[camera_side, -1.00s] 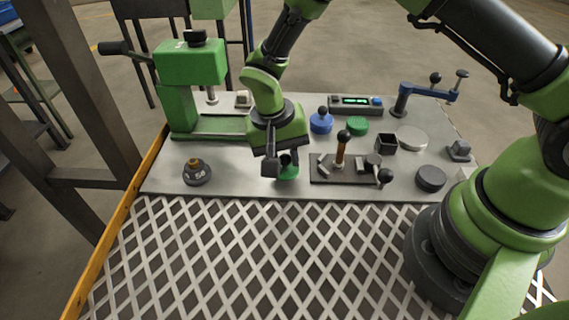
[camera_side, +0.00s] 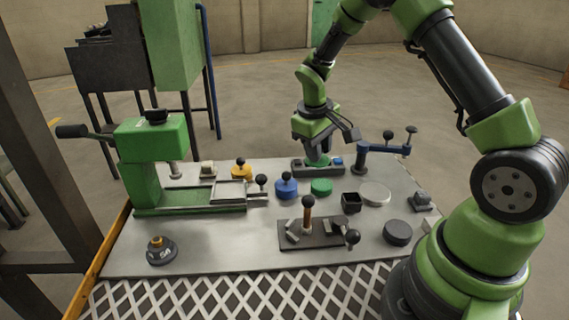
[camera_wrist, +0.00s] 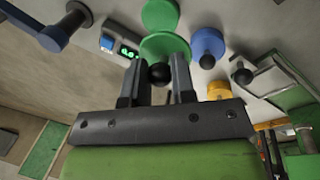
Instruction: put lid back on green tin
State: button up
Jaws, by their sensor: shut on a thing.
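My gripper (camera_side: 320,150) is shut on the black knob of the green lid (camera_side: 318,160), with the lid hanging below the fingers. In the wrist view the knob (camera_wrist: 160,73) sits between the two fingertips, and the green lid (camera_wrist: 165,46) spreads beyond it. The green tin (camera_side: 321,187) stands on the bench with no knob on top. It also shows in the wrist view (camera_wrist: 160,13), just beyond the lid. In the side view the lid is above and behind the tin, in front of or over the display box; they are apart.
A blue tin (camera_side: 286,188) with a knobbed lid stands left of the green tin, a yellow one (camera_side: 241,172) farther left. A dark square cup (camera_side: 351,202) and pale disc (camera_side: 375,194) are to the right. A lever plate (camera_side: 318,234) lies in front; a green press (camera_side: 150,165) stands left.

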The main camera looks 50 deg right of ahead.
aim_at(324, 183)
jog(key=shift+s+d+f+n, duration=0.1)
jog(key=shift+s+d+n, duration=0.1)
jog(key=shift+d, duration=0.25)
jog(key=shift+s+d+n, duration=0.1)
jog(key=shift+s+d, duration=0.05)
jog(key=shift+d, duration=0.3)
jog(key=shift+f, duration=3.1)
jog(key=shift+f, duration=0.2)
jog(key=o, duration=1.5)
jog(key=shift+c, duration=0.2)
jog(key=shift+r, duration=0.1)
jog(key=shift+r, duration=3.45)
grip_shut()
